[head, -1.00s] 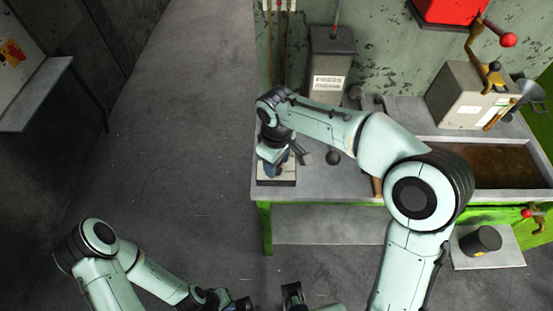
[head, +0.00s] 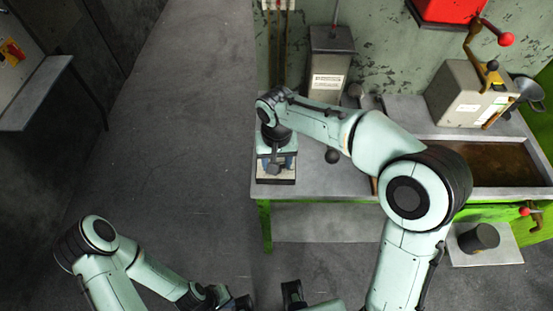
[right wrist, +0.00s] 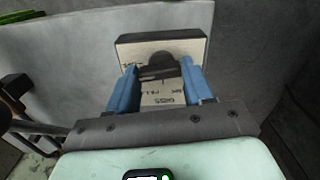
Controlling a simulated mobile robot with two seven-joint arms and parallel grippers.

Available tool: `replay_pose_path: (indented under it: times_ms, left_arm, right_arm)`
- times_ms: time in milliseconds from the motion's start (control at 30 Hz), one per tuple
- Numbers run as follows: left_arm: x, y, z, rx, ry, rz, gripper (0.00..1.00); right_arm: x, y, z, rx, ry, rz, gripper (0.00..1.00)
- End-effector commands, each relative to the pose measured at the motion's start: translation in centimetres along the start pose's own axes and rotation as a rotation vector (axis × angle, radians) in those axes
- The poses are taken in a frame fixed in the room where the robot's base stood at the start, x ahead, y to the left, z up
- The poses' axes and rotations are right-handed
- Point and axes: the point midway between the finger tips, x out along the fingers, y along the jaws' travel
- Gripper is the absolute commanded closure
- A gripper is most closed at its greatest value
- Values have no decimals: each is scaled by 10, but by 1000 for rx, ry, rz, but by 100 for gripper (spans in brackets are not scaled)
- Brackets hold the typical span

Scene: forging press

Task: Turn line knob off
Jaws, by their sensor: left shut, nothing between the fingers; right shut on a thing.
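The line knob (right wrist: 158,70) is a dark knob on a pale plate (right wrist: 165,45) with printed lettering, partly hidden by my fingers. My right gripper (right wrist: 160,78) has its blue fingers on both sides of the knob and is shut on it. In the head view the plate (head: 276,181) sits at the bench's left end, and my right wrist and gripper hide the knob. My left gripper (head: 245,303) is low at the picture's bottom edge, away from the bench and empty; its fingertips are hardly visible.
The grey bench (head: 315,183) has a grey box with a label (head: 328,75) behind my right forearm. A brown-filled trough (head: 490,162) and a crank box (head: 465,95) stand to the right. Open floor (head: 175,170) lies left of the bench.

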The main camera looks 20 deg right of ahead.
Motion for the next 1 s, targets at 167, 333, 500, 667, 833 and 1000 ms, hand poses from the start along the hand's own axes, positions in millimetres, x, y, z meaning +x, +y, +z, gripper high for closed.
replay_pose_path:
  times_ms: [167, 333, 500, 667, 833, 1000]
  left_arm:
    - [0, 0, 0, 0, 0, 0, 100]
    - [0, 0, 0, 0, 0, 0, 100]
    - [-1, 0, 0, 0, 0, 0, 100]
    - [-1, 0, 0, 0, 0, 0, 100]
    - [-1, 0, 0, 0, 0, 0, 100]
    - [0, 0, 0, 0, 0, 0, 100]
  right_arm:
    - [-2, 0, -1, 75, 7, -3, 79]
    - [-3, 0, -1, 115, 7, -3, 79]
    - [-3, 0, -1, 129, 8, -3, 79]
    - [-3, 0, -2, 131, 8, -4, 79]
    - [-3, 0, -2, 131, 8, -4, 46]
    - [-2, 0, -1, 129, 5, -3, 23]
